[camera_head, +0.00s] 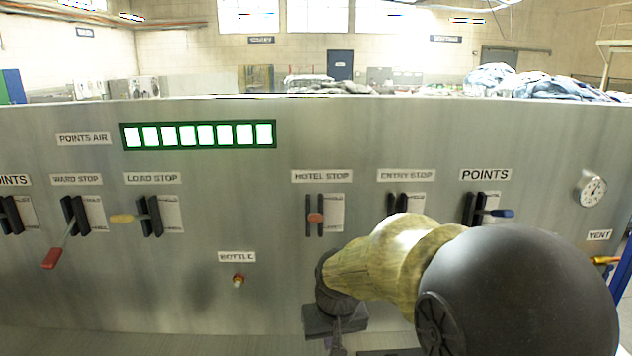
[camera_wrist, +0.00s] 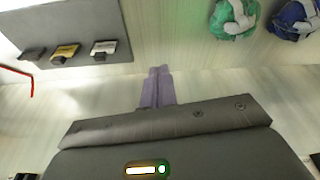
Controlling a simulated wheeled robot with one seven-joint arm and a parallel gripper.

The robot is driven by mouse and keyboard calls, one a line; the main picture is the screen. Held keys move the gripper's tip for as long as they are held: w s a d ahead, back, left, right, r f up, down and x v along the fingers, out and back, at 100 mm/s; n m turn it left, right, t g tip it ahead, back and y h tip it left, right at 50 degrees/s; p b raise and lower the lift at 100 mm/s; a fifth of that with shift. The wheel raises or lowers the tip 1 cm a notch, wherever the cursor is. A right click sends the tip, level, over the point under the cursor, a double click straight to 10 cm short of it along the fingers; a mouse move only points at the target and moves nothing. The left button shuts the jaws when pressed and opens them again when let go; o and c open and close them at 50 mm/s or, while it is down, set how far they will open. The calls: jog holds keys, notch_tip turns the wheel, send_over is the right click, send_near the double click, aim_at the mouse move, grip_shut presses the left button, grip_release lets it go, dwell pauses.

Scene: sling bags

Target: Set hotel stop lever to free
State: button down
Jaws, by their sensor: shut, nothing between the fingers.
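The hotel stop lever (camera_head: 315,217) shows in the head view as an orange-red knob between two dark upright guides, about mid-height in its slot. Its handle seems to point toward me. Its label (camera_head: 321,176) is above, and a pale plate (camera_head: 336,212) with small, unreadable text at top and bottom is on its right. My gripper (camera_head: 337,336) is below the lever and apart from it, partly cut off by the lower frame edge. In the wrist view my gripper (camera_wrist: 158,86) has its purple-grey fingers together, with nothing between them. The hotel stop lever is not identifiable there.
On the steel panel (camera_head: 200,290), the ward stop lever (camera_head: 52,257) hangs low and the load stop lever (camera_head: 124,218) sticks out left. My arm hides part of the entry stop guides (camera_head: 404,205). The blue points lever (camera_head: 500,213) is farther right. A bottle button (camera_head: 238,280) is lower left.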

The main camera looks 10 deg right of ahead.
jog(key=w+r+p, duration=0.3)
jog(key=w+r, duration=0.1)
jog(key=r, duration=0.5)
jog(key=w+r+p, duration=0.3)
jog(key=w+r, duration=0.2)
jog(key=r, duration=0.4)
notch_tip(320, 180, up, 18)
jog(key=m+t+p, duration=0.1)
jog(key=m+p, duration=0.1)
jog(key=p, duration=0.2)
send_over(315, 216)
jog(key=shift+d+f+h, duration=0.15)
jog(key=shift+h, duration=0.15)
jog(key=shift+f, duration=0.1)
jog(key=p+x, duration=0.2)
jog(key=x, duration=0.8)
jog(key=shift+s+f+p, duration=0.35)
jog(key=shift+s+f, duration=0.1)
jog(key=shift+f, duration=0.35)
jog(key=shift+s+f+p, duration=0.35)
jog(key=shift+s+f, duration=0.1)
jog(key=shift+f, duration=0.5)
jog(key=shift+s+f+b, duration=0.1)
jog(key=shift+f+b, duration=0.15)
jog(key=shift+b, duration=0.45)
